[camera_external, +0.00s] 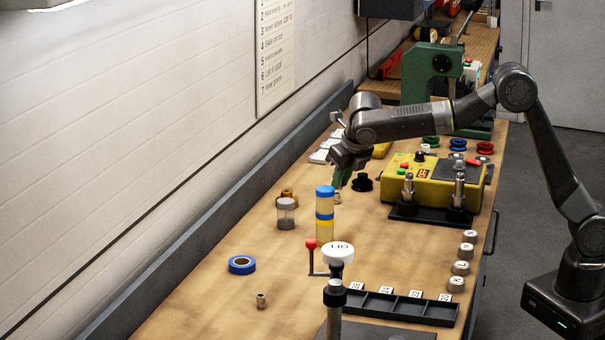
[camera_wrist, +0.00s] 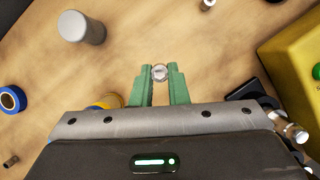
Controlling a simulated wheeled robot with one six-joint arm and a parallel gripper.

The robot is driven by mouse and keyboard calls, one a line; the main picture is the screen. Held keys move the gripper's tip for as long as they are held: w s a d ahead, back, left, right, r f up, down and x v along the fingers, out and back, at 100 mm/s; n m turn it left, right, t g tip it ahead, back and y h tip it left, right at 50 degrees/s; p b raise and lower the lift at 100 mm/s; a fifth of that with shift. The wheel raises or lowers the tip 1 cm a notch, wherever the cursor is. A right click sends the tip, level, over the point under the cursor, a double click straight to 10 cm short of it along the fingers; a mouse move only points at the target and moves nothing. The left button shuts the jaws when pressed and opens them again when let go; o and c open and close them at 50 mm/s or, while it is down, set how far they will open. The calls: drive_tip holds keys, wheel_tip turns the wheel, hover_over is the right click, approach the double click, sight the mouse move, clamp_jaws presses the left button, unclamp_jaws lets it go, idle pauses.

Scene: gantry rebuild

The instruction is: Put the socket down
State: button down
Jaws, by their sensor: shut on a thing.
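My gripper (camera_external: 342,178) is above the middle of the wooden bench, fingers pointing down. In the wrist view its green fingers (camera_wrist: 160,76) are shut on a small round metal socket (camera_wrist: 160,72), seen end-on between the fingertips. In the outside view a small socket-like piece (camera_external: 337,198) shows just under the fingertips, beside the striped column. I cannot tell whether the held socket touches the bench. Another small socket (camera_external: 262,301) stands on the bench near the front left.
A blue tape roll (camera_external: 241,265), a grey-lidded jar (camera_external: 286,214) and a blue-yellow column (camera_external: 325,218) stand near my gripper. A yellow box (camera_external: 435,182) and a black round piece (camera_external: 362,183) are to the right. A black labelled tray (camera_external: 402,307) lies in front. The bench left of the column has free room.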

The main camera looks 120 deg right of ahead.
drive_tip(key=d+r+p, duration=0.2)
drive_tip(key=d+p, duration=0.3)
drive_tip(key=d, duration=0.5)
drive_tip(key=p, duration=0.4)
hover_over(312, 193)
drive_tip(key=a, duration=0.1)
wheel_tip(312, 193, down, 6)
drive_tip(key=shift+s+a+r, duration=0.1)
drive_tip(key=shift+a, duration=0.05)
drive_tip(key=shift+f+p, duration=0.35)
drive_tip(key=shift+f, duration=2.35)
drive_tip(key=shift+f, duration=0.1)
drive_tip(key=shift+f, duration=0.1)
drive_tip(key=c, duration=1.4)
unclamp_jaws()
